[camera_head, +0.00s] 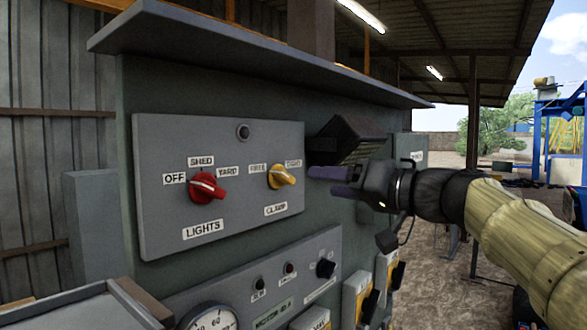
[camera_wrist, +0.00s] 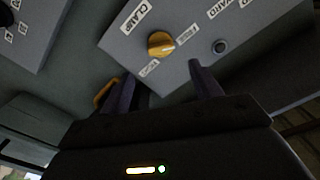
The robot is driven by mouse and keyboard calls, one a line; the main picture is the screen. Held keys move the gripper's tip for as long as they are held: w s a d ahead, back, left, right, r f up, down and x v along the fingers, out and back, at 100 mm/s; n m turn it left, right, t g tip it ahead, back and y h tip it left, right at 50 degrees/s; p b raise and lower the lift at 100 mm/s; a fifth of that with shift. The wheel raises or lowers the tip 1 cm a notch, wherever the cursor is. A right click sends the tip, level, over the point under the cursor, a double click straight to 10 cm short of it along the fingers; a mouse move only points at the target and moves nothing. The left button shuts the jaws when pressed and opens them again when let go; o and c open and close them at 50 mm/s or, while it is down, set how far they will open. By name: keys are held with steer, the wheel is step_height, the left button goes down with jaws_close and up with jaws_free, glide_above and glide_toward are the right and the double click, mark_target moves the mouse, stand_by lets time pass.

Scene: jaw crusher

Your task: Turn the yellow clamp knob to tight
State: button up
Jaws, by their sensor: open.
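The yellow clamp knob (camera_head: 281,176) sits on the right part of the grey panel, with a FREE label at its upper left, a partly legible label at its upper right and CLAMP below.
A red lights knob (camera_head: 206,187) is left on the same panel (camera_head: 160,235), and a round black button (camera_head: 243,132) is above. A dark hood (camera_head: 347,140) juts out behind my gripper. A lower panel (camera_head: 255,280) carries small switches and a gauge (camera_head: 208,318).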

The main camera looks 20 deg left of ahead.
mark_target(290, 178)
steer(key=p+x, duration=0.4)
steer(key=x, duration=0.4)
steer(key=shift+w+a+r, duration=0.1)
steer(key=shift+a+r, duration=0.05)
steer(key=shift+a, duration=0.05)
steer(key=shift+w+a, duration=0.1)
steer(key=shift+a, duration=0.15)
steer(key=c, duration=1)
